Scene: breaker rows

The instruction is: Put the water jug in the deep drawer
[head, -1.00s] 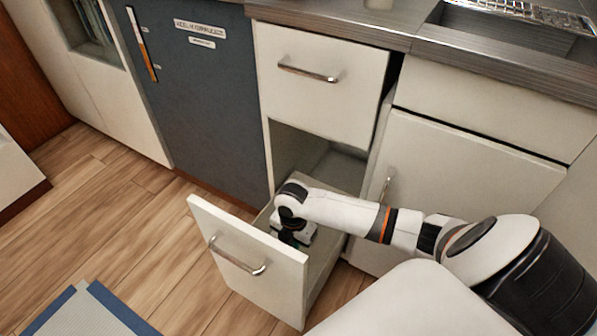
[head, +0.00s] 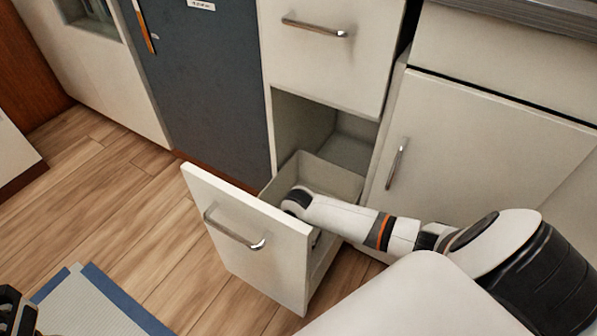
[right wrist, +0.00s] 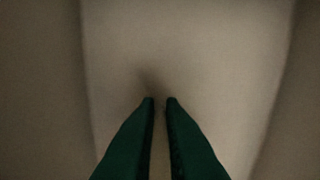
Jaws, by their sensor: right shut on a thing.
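The deep drawer (head: 247,238) is pulled out at the bottom of the white cabinet in the head view. My right arm reaches down into it, and its front panel hides my right gripper there. In the right wrist view the green fingers of my right gripper (right wrist: 161,100) are close together, shut on a thin part of the water jug between them. A broad pale surface fills that view, and I cannot tell whether it is jug or drawer. The jug's body cannot be made out in the head view. A black part of my left gripper (head: 17,312) shows at the lower left corner.
A shut upper drawer (head: 330,65) sits above the open compartment. A white cabinet door (head: 475,165) is to the right and a dark blue-grey panel (head: 205,95) to the left. A blue-edged mat (head: 95,305) lies on the wooden floor, with free floor around it.

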